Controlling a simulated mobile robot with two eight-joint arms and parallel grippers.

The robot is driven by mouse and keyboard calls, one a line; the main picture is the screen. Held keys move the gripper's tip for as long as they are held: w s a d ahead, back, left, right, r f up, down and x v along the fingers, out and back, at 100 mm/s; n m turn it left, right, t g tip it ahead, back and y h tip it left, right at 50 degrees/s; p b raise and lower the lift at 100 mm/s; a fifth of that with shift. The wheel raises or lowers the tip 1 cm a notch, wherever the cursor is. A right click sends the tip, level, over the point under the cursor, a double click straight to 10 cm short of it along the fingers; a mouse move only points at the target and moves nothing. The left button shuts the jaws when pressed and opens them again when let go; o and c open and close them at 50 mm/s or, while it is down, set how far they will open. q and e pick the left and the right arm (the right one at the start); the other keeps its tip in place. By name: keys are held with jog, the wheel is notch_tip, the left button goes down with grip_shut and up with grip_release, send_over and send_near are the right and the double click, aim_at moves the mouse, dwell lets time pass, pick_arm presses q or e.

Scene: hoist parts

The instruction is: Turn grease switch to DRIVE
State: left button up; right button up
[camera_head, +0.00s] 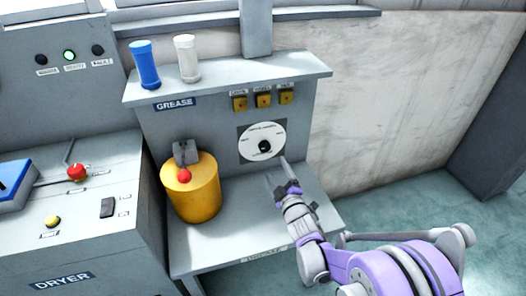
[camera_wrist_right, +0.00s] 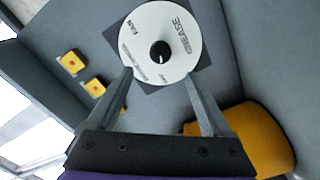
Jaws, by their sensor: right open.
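The grease switch is a black round knob (camera_head: 264,146) at the centre of a white label disc (camera_head: 250,150) on the grey front panel of the GREASE station. In the right wrist view, the knob (camera_wrist_right: 160,52) has a small white mark, and the disc (camera_wrist_right: 145,25) reads GREASE and what looks like FAN; the other lettering is too small to read. My right gripper (camera_head: 275,168) is open and empty, in front of and below the disc. In the wrist view its fingertips (camera_wrist_right: 158,73) stand apart to either side below the knob, not touching it. My left gripper is out of view.
A yellow drum (camera_head: 192,196) with a red-knobbed lever stands on the shelf left of the disc. Several yellow buttons (camera_head: 264,100) sit above it. Blue (camera_head: 145,65) and white (camera_head: 187,58) cylinders stand on top. The DRYER console (camera_head: 90,235) is at left. Floor is clear at right.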

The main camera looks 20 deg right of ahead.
aim_at(265, 148)
jog(key=w, duration=0.7)
jog(key=w+b, duration=0.1)
jog(key=w, duration=0.3)
jog(key=shift+a, duration=0.3)
grip_shut()
